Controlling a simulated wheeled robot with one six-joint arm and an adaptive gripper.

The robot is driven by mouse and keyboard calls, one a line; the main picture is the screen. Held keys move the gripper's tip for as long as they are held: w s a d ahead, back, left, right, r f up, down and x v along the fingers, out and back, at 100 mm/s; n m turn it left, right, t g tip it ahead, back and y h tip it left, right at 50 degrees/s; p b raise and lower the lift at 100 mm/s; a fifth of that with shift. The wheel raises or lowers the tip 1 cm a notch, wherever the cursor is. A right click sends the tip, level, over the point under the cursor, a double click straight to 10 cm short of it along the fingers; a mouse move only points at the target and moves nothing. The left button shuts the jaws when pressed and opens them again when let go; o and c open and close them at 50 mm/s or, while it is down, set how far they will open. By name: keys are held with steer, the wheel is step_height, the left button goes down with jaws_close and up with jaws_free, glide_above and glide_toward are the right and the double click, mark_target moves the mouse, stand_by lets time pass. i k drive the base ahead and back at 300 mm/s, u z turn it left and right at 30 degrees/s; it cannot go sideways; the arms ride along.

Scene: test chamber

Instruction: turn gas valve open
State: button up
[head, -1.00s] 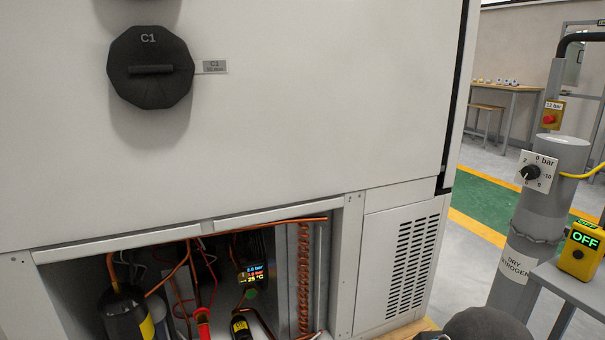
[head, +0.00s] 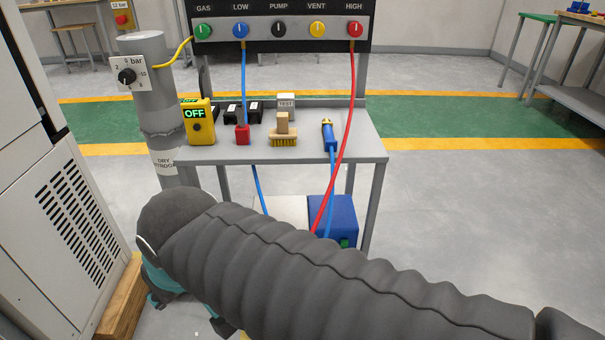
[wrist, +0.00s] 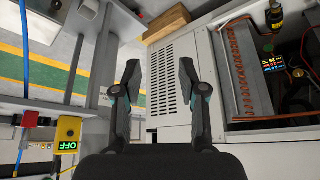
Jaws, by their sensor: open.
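The gas valve (head: 203,31) is a green round knob under the label GAS, at the left end of the valve panel (head: 262,30) in the head view. Its turn position is too small to read. My gripper (wrist: 158,78) is open and empty in the wrist view, with the vented side of the white cabinet (wrist: 172,62) beyond its fingers. In the head view my arm hides the gripper's fingers. The gripper is well apart from the gas valve, which I cannot make out in the wrist view.
A red hose (head: 346,130) hangs from HIGH. A grey nitrogen cylinder (head: 158,100) stands left.

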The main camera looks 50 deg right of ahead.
mark_target(202, 32)
steer(key=z, duration=1.4)
